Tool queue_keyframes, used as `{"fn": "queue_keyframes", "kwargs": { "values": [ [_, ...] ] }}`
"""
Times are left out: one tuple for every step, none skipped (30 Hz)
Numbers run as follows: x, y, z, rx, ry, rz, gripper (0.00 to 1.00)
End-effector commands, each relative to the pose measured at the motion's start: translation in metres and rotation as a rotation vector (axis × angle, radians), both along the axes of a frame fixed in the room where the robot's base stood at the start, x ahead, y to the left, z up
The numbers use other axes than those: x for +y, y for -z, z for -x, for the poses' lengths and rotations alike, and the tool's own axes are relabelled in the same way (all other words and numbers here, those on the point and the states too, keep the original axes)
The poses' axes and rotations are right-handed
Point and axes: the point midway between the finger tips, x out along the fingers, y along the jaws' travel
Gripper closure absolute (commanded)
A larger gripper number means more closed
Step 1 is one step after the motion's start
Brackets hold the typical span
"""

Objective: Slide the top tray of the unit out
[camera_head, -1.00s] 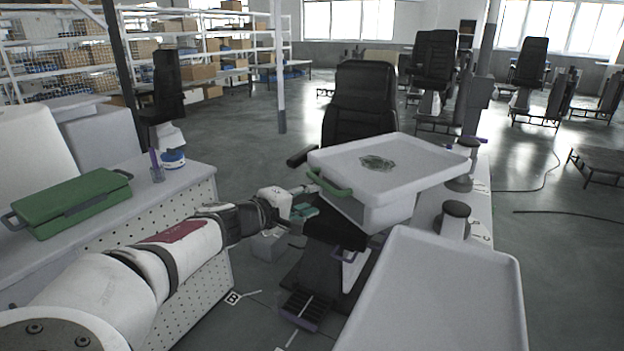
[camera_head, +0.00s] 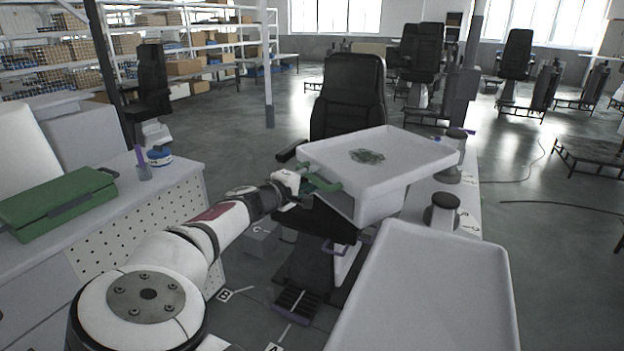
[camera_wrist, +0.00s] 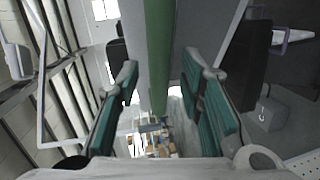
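The white top tray (camera_head: 410,155) of the unit sits on its white body (camera_head: 378,208), with a dark greenish patch on its floor. A green handle (camera_head: 326,186) is at its left front side. My gripper (camera_head: 308,184) is at this handle. In the wrist view, the green handle bar (camera_wrist: 158,50) runs between the two teal-padded fingers of my gripper (camera_wrist: 160,80). Gaps show on both sides of the bar, so the fingers stand open around it. The exact depth of the bar between the fingers is hard to tell.
A second white tray (camera_head: 425,285) lies at the lower right. Dark round knobs (camera_head: 445,202) stand on the white surface behind it. A black chair (camera_head: 348,95) is behind the unit. A green case (camera_head: 58,203) lies on the white cabinet at left.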

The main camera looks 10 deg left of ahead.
Motion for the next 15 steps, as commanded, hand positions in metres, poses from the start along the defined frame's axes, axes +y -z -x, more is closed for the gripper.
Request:
{"fn": "queue_keyframes", "kwargs": {
  "values": [
    [-0.002, 0.0011, -0.0039, 0.0, 0.0, 0.0, 0.65],
    [-0.0028, 0.0016, -0.0054, 0.0, 0.0, 0.0, 0.65],
    [-0.0039, 0.0019, -0.0072, 0.0, 0.0, 0.0, 0.65],
    [-0.0044, 0.0021, -0.0083, 0.001, 0.0, 0.0, 0.65],
    [-0.0048, 0.0022, -0.0091, 0.001, 0.0, 0.0, 0.65],
    [-0.0051, 0.0023, -0.0096, 0.001, 0.0, 0.0, 0.65],
    [-0.0051, 0.0024, -0.0099, 0.001, 0.0, 0.0, 0.65],
    [-0.0051, 0.0024, -0.01, 0.001, -0.001, -0.001, 0.65],
    [-0.0051, 0.0022, -0.01, 0.001, -0.001, -0.001, 0.65],
    [-0.0051, 0.0022, -0.01, 0.001, -0.001, -0.001, 0.65],
    [-0.005, 0.0022, -0.0099, 0.0, -0.001, 0.0, 0.65],
    [-0.0051, 0.0021, -0.0098, 0.0, 0.0, 0.0, 0.65],
    [-0.005, 0.0022, -0.0098, 0.0, 0.0, 0.0, 0.65],
    [-0.0051, 0.0021, -0.0098, 0.0, 0.0, 0.0, 0.7],
    [-0.0051, 0.0021, -0.0098, 0.0, 0.0, 0.0, 0.79]
  ]
}}
